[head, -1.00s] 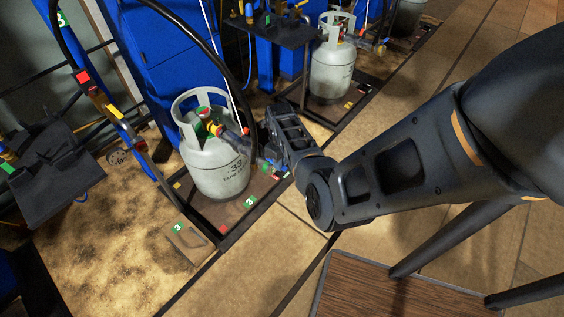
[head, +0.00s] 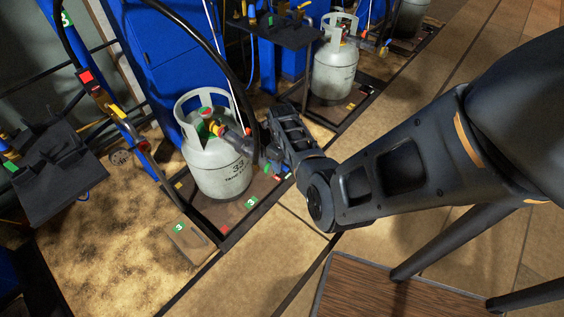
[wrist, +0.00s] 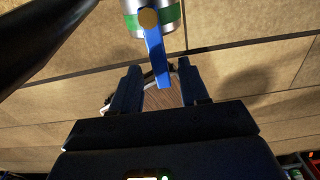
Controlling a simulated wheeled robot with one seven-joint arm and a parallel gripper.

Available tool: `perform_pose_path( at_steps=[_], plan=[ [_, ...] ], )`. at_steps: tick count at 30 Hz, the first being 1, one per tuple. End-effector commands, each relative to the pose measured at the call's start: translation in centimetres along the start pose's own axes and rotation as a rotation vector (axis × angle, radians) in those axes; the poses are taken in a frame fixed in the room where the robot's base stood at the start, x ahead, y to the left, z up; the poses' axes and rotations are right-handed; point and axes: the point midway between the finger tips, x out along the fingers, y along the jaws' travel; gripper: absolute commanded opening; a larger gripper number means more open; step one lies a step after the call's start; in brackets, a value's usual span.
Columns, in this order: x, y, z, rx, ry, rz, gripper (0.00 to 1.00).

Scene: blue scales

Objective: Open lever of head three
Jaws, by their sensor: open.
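In the wrist view a blue lever (wrist: 156,62) hangs from a silver head (wrist: 135,18) with a green band and a brass-coloured bolt. My gripper (wrist: 162,88) is open, with one finger on each side of the lever's lower end. I see gaps at both sides of the lever. In the head view my gripper (head: 270,160) is at the right side of a grey gas cylinder (head: 222,178) marked 33. A filling head (head: 236,140) sits at the cylinder's valve. My gripper and the black hose partly hide it, and the lever is hard to make out there.
A black hose (head: 240,72) arches over the cylinder close to my gripper. Green labels with a 3 (head: 179,227) mark this station. Another grey cylinder (head: 334,72) stands behind to the right. A blue cabinet (head: 165,60) stands behind. The tiled floor (head: 250,262) in front is clear.

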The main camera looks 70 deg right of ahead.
Motion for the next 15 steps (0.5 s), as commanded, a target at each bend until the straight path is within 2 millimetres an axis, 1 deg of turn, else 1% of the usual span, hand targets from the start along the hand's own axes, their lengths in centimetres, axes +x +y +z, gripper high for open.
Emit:
perform_pose_path(
  at_steps=[2, 5, 15],
  plan=[
    [-0.1, 0.0, 0.0, 0.0, 0.0, 0.0, 0.45],
    [-0.9, -0.1, 0.1, 0.0, -0.002, -0.002, 0.45],
    [-6.1, 0.0, 0.1, 0.0, -0.002, -0.002, 0.45]
  ],
)
